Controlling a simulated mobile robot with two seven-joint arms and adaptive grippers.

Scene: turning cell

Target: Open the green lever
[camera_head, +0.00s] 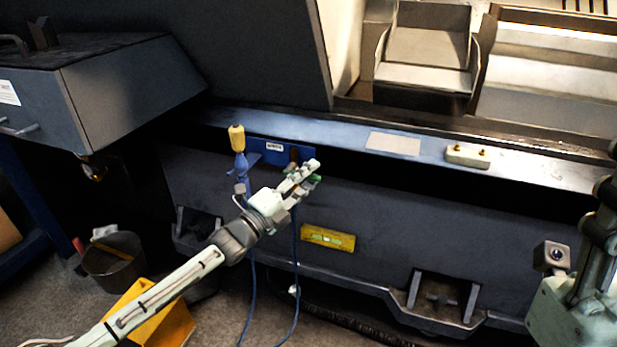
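My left gripper (304,176) is at the front of the machine, just below the blue bracket (268,147) on the ledge. Small bits of green (316,179) show at its fingertips; they may be the green lever, mostly hidden behind the fingers. The fingers look close together, but I cannot tell whether they are shut on it or only touching. My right arm (590,260) shows at the right edge; its gripper is out of the picture.
A blue tool with a yellow handle (237,138) stands left of my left gripper, with blue hoses hanging below. A yellow level plate (328,237) is on the machine front. A bucket (115,262) and a yellow box (165,322) are on the floor.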

